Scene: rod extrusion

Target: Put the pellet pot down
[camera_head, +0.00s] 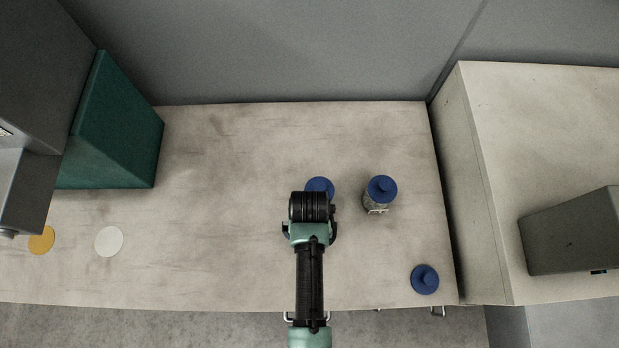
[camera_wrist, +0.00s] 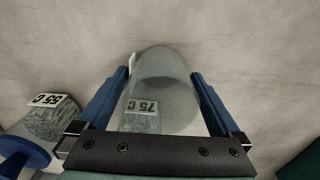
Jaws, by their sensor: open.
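In the wrist view, a grey see-through pot (camera_wrist: 165,90) with a label reading "75 C" stands between the two blue fingers of my gripper (camera_wrist: 165,88). The fingers are open, one on each side of it. No lid shows on this pot. Whether its base touches the table is hard to tell. In the head view my gripper (camera_head: 309,207) is over the middle right of the table, seen from above, and the pot below it is hidden.
A labelled pot with a blue lid (camera_head: 381,188) stands right of my gripper. A blue lid (camera_head: 319,185) shows just behind the gripper, another (camera_head: 425,279) near the front right corner. A white disc (camera_head: 109,242), yellow disc (camera_head: 41,241) and green block (camera_head: 116,125) are left. The centre left is clear.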

